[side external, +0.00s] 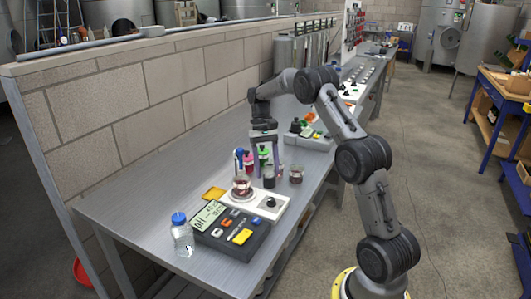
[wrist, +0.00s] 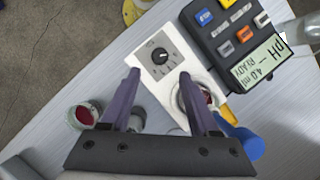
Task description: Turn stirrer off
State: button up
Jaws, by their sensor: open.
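The stirrer (side external: 283,197) is a white, flat box on the steel bench. Its black dial knob (side external: 270,202) sits on a dark square plate; the knob also shows in the wrist view (wrist: 160,56), with a small white pointer mark. A glass beaker with red liquid (side external: 242,188) stands on the stirrer's other end, partly behind my right finger in the wrist view. My gripper (wrist: 159,73) is open and empty, fingers pointing down. It is above the bench near the stirrer, and in the wrist view the knob lies just beyond and between the fingertips.
A dark pH meter (side external: 228,232) with coloured buttons adjoins the stirrer. A blue-capped bottle (side external: 182,238) stands at the bench's near end. A small cup of dark red liquid (side external: 296,174) and several small bottles crowd around my gripper. Bare bench (side external: 140,203) lies to the left.

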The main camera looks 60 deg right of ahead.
jog(key=v, duration=0.5)
jog(key=shift+d+r, duration=0.1)
jog(key=shift+r, duration=0.2)
jog(key=s+a+r+n+t+h, duration=0.2)
jog(key=a+r+n, duration=0.1)
jog(key=a+r, duration=1.05)
jog(key=s+a+r+n+t, duration=0.25)
jog(key=s+a+r, duration=0.25)
jog(key=s+a, duration=0.35)
jog(key=s+a+f+n+t+h, duration=0.1)
jog(key=s+a+f+n+t, duration=0.2)
jog(key=s+f, duration=0.8)
jog(key=shift+s+a+t, duration=0.65)
jog(key=shift+s, duration=0.2)
